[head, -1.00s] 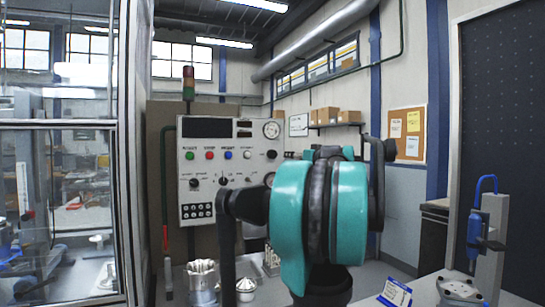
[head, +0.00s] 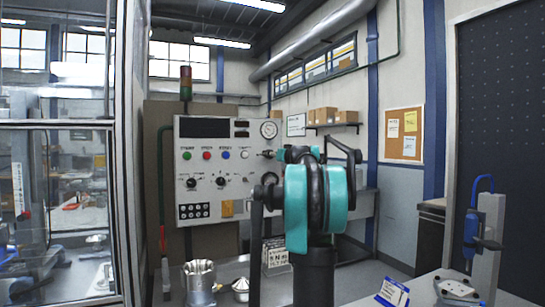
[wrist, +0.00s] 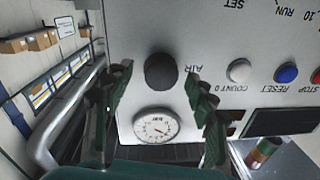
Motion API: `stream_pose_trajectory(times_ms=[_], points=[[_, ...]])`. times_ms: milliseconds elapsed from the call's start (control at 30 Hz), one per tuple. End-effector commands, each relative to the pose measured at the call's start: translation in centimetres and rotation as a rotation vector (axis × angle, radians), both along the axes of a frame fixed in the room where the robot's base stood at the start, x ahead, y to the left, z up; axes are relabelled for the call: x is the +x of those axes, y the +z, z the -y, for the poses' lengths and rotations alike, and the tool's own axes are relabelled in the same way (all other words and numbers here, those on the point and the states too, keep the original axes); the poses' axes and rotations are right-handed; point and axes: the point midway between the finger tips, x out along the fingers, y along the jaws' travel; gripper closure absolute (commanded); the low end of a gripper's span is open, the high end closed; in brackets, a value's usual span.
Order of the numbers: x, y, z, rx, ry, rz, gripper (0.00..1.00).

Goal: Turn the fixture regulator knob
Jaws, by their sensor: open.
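The regulator knob (wrist: 161,72) is a round black knob labelled AIR, beside the pressure gauge (wrist: 156,125) on the pale control panel (wrist: 215,35). The wrist view shows the panel upside down. My gripper (wrist: 158,74) is open, with one finger on each side of the knob in that view. Gaps show between the fingers and the knob, and I cannot tell how deep the fingertips reach. In the head view, the gauge (head: 268,129) is at the panel's upper right. My arm partly blocks the panel's right side, and the gripper's contact region is unclear there.
The panel (head: 207,165) also carries coloured buttons (head: 207,155), other dark knobs and a display. A glass enclosure (head: 70,180) stands at left. A metal cup (head: 199,280) sits on the bench below.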

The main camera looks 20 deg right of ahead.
Motion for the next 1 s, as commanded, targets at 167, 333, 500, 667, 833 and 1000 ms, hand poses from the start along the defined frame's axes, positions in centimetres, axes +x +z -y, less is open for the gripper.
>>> stream_pose_trajectory(times_ms=[167, 333, 500, 667, 833, 1000], points=[[0.62, -0.02, -0.1, 0.0, 0.001, 0.0, 0.43], [0.63, -0.03, -0.1, 0.0, 0.001, 0.0, 0.43], [0.62, -0.03, -0.1, 0.0, 0.001, 0.0, 0.58], [0.6, -0.03, -0.1, 0.0, 0.001, 0.0, 0.78], [0.6, -0.03, -0.09, 0.0, 0.0, 0.0, 0.93], [0.6, -0.03, -0.09, 0.015, 0.001, -0.001, 0.93]])
